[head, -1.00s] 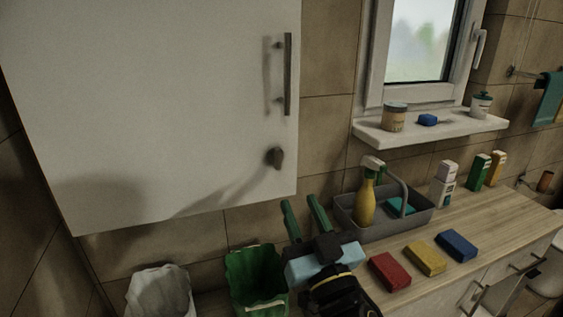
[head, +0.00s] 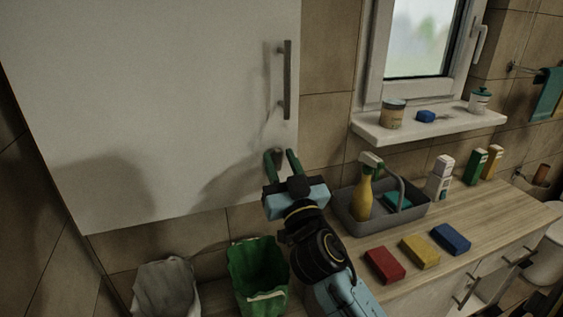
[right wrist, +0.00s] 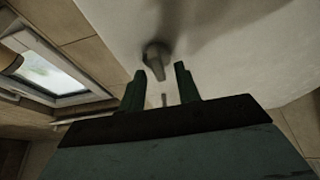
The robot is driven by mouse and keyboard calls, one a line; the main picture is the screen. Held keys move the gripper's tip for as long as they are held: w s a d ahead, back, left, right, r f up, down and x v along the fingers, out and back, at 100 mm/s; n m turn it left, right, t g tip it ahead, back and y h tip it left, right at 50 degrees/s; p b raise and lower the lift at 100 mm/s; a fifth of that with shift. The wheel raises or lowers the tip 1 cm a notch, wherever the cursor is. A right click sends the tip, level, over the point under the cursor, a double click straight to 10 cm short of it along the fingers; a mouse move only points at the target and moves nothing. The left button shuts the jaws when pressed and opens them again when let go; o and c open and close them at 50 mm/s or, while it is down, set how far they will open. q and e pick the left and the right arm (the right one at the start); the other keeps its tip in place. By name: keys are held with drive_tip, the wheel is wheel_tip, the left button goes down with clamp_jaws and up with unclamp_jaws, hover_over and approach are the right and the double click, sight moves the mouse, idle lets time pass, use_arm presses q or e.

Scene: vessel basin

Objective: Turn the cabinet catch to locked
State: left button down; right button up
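The cabinet catch is a small dark knob on the lower right corner of the white cabinet door (head: 150,90). In the right wrist view the catch (right wrist: 156,54) shows as a round base with a short lever, just beyond my fingertips. My right gripper (head: 280,157) is open, its two green fingers pointing up at the catch. In the head view the fingers partly cover the catch. In the right wrist view the gripper (right wrist: 162,80) has nothing held between its fingers, and contact with the catch cannot be told. My left gripper is not in view.
A vertical bar handle (head: 287,80) is above the catch. Below are a green bin (head: 255,275) and a grey caddy (head: 350,212) with a yellow spray bottle (head: 362,195). Red, yellow and blue blocks lie on the wooden counter (head: 480,215). A windowsill (head: 440,128) juts out at right.

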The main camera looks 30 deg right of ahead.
drive_tip(key=c, duration=0.6)
drive_tip(key=shift+n, duration=0.3)
drive_tip(key=n+y+p, duration=0.2)
drive_tip(key=n+y, duration=0.1)
drive_tip(key=n, duration=0.1)
drive_tip(key=shift+r+n+p, duration=0.15)
drive_tip(key=shift+n+p, duration=0.2)
drive_tip(key=shift+n, duration=0.05)
drive_tip(key=n+g+y+p, duration=0.1)
drive_tip(key=n+p, duration=0.3)
drive_tip(key=n+g+y+p, duration=0.1)
drive_tip(key=n+y+p, duration=0.1)
drive_tip(key=n+p, duration=0.2)
drive_tip(key=n+y+p, duration=0.2)
drive_tip(key=n+p, duration=0.2)
drive_tip(key=n, duration=0.1)
drive_tip(key=shift+a+n+g, duration=0.2)
drive_tip(key=shift+n+g, duration=0.1)
drive_tip(key=shift+g, duration=0.1)
drive_tip(key=shift+n+g+p, duration=0.3)
drive_tip(key=shift+n+p, duration=0.3)
drive_tip(key=shift+n, duration=0.2)
drive_tip(key=shift+f+n+g+p, duration=0.3)
drive_tip(key=shift+n+p, duration=0.2)
drive_tip(key=shift+n, duration=0.4)
